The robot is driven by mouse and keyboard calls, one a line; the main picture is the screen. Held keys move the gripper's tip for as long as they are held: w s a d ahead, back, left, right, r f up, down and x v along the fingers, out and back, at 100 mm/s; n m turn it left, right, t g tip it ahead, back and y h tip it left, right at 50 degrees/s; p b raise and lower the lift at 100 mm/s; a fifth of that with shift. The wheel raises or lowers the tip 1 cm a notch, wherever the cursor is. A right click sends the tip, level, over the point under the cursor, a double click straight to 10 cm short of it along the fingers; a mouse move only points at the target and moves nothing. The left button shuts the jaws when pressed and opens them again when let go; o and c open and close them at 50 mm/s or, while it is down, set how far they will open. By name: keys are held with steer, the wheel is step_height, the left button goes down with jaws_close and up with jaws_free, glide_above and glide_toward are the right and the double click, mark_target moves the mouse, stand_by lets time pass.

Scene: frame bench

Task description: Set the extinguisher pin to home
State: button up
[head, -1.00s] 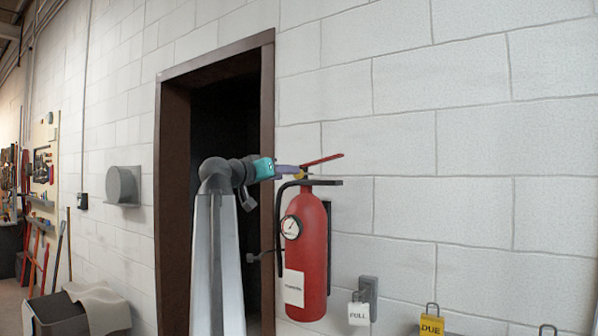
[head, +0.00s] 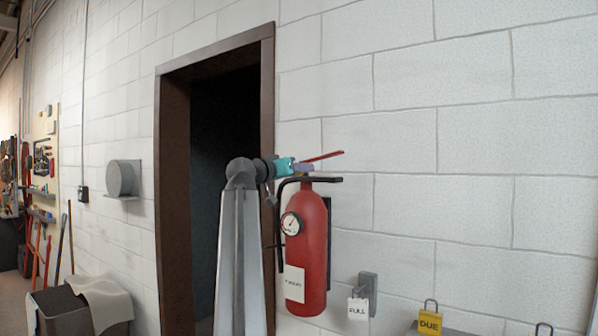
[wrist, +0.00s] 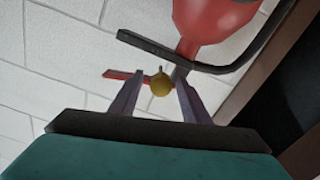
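The red extinguisher (head: 308,240) hangs upright on the wall, with a red lever (head: 322,157) and a black handle (head: 325,180) on top. In the wrist view its red body (wrist: 208,22) is at the top. A round yellow knob (wrist: 160,85), which looks like the pin's end, sits between the fingertips, beside the red lever (wrist: 118,75). My gripper (wrist: 160,80) is open, with a small gap on each side of the knob. In the head view my gripper (head: 305,167) is at the extinguisher's top and hides the knob.
A dark doorway (head: 224,130) is behind my arm. A white FULL tag (head: 357,309) hangs on a wall bracket right of the extinguisher, and a yellow DUE tag (head: 430,323) is further right. The wall above the extinguisher is bare.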

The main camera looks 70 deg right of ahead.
jaws_close()
steer(key=shift+d, duration=0.15)
steer(key=shift+b+x, duration=0.9)
steer(key=shift+x, duration=0.55)
steer(key=shift+s+r, duration=0.1)
steer(key=shift+r, duration=0.05)
steer(key=shift+c, duration=0.5)
jaws_free()
steer(key=shift+o, duration=0.9)
steer(key=shift+s+d, duration=0.1)
steer(key=shift+d, duration=0.1)
steer(key=shift+a, duration=0.15)
